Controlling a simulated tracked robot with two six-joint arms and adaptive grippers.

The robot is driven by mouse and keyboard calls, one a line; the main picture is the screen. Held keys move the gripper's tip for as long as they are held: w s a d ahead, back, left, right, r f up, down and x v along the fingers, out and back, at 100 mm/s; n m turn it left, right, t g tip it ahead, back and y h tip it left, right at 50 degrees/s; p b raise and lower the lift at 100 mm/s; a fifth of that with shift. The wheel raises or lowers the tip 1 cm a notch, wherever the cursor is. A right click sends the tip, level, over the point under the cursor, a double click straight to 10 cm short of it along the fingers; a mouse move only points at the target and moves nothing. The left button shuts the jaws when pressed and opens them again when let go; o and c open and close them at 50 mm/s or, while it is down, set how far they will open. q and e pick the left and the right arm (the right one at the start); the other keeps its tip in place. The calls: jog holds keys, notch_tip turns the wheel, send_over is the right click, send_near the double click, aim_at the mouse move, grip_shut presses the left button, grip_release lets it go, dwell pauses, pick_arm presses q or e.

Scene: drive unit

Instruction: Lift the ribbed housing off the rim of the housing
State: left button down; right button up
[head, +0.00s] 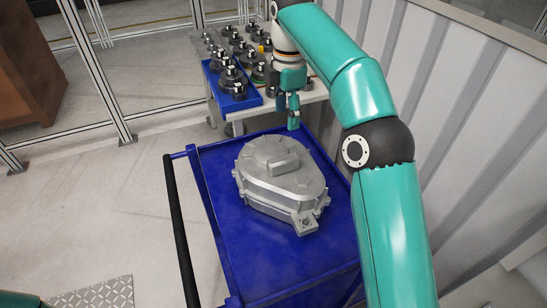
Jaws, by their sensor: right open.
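The ribbed housing (268,170) is a grey cast-metal piece with a raised block on top. It lies on a blue cart (230,238) in the middle of the head view. It appears seated on a lower grey housing (262,200), whose flange and corner lug show at the front right. My right gripper (293,122) hangs pointing down above the cart's far end, behind and right of the housing. It is open, with nothing seen between its fingers, and apart from the housing. My left gripper is not in view.
Behind the cart stands a light table (313,94) with a blue tray (232,104) of dark round parts. The cart's black handle (177,225) runs along the left. A ribbed grey wall (480,110) stands on the right. The cart top in front of the housing is bare.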

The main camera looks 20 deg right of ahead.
aim_at(285, 157)
notch_tip(285, 157, down, 11)
jog(key=b, duration=0.3)
jog(key=shift+d+r+b, duration=0.1)
jog(key=shift+r+b, duration=0.1)
jog(key=shift+b, duration=0.15)
jog(key=shift+w+f, duration=0.1)
jog(key=shift+f, duration=2.9)
grip_shut()
jog(key=shift+w+r, duration=0.1)
jog(key=shift+r, duration=0.25)
jog(key=shift+d, duration=0.1)
